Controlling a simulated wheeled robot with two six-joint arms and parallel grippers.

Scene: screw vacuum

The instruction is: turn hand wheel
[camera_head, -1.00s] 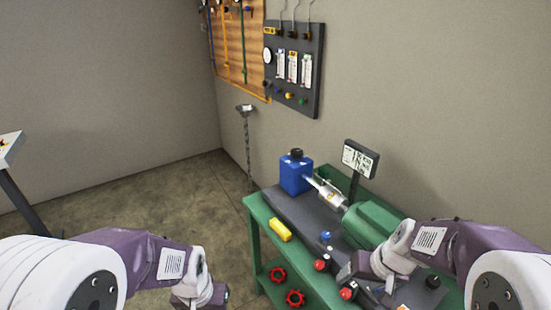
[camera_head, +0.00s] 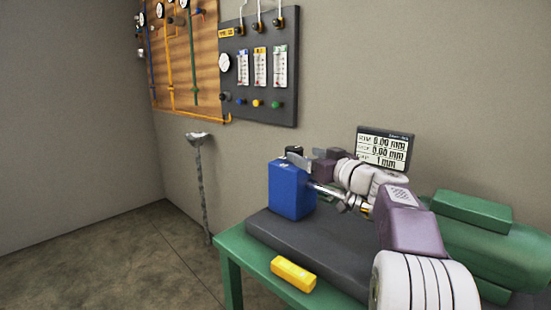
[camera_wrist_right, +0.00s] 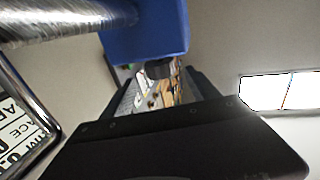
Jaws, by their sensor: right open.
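The blue block (camera_head: 291,190) stands at the left end of the machine on the green table. In the right wrist view the blue block (camera_wrist_right: 147,28) is at the top, with a small dark round knob (camera_wrist_right: 160,68) on it. This knob may be the hand wheel. My right gripper (camera_head: 308,160) is at the top of the blue block. It is open, with its fingers (camera_wrist_right: 155,82) on either side of the knob; I cannot tell whether they touch it. In the head view the gripper largely hides the knob. My left gripper is out of view.
A display (camera_head: 384,148) stands behind my right arm. A metal rod (camera_head: 325,190) joins the blue block to the green machine body (camera_head: 490,245). A yellow block (camera_head: 293,274) lies near the table's front edge. A gauge panel (camera_head: 259,70) hangs on the wall.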

